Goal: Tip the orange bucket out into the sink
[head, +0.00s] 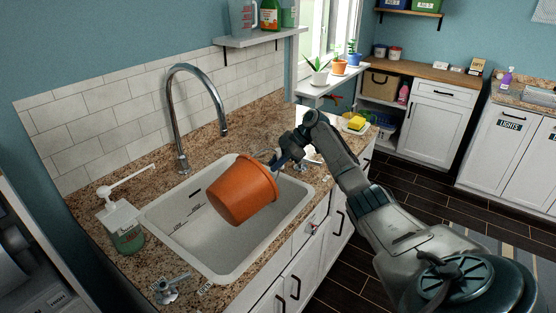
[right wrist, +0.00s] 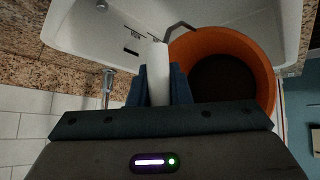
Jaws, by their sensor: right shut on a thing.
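The orange bucket (head: 240,194) hangs tilted over the white sink (head: 170,217) in the head view. In the right wrist view I look into the orange bucket (right wrist: 262,62); its inside is dark brown, and I cannot tell mud from shadow. My right gripper (head: 279,163) is at the bucket's upper right side in the head view. In the right wrist view the gripper (right wrist: 158,88) is shut on the pale grip of the bucket's handle (right wrist: 157,68). The sink (right wrist: 80,32) also shows there, behind the bucket. My left gripper is not in view.
A tall chrome faucet (head: 172,105) stands behind the sink. A green soap pump bottle (head: 124,230) is at its left. A small grey metal item (head: 172,287) lies on the front left counter. A yellow sponge (head: 356,124) is at the far right end.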

